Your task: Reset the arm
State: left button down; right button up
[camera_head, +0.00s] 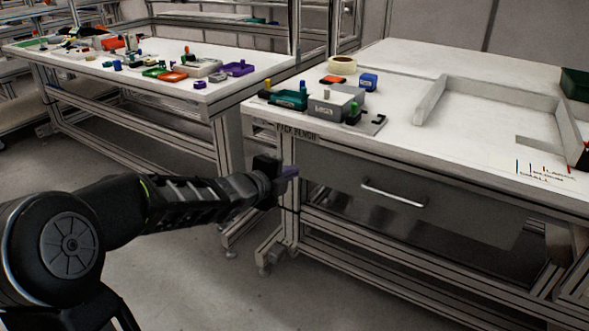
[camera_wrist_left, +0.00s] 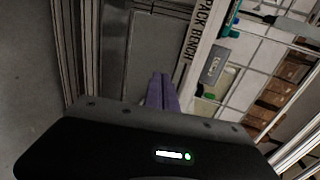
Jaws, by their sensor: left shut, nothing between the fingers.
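My left arm comes in from the left in the head view. Its gripper (camera_head: 289,172) is in front of the near left corner of the pack bench (camera_head: 240,103), below the level of the top. In the left wrist view the purple fingers (camera_wrist_left: 161,92) are together with nothing between them. My right gripper is not in view.
On the pack bench stand a grey box (camera_head: 335,104), a teal tray (camera_head: 289,98), a tape roll (camera_head: 342,65) and a blue block (camera_head: 368,81). A drawer with a handle (camera_head: 393,192) is below. A second table (camera_head: 125,82) holds several coloured parts. Open floor lies between.

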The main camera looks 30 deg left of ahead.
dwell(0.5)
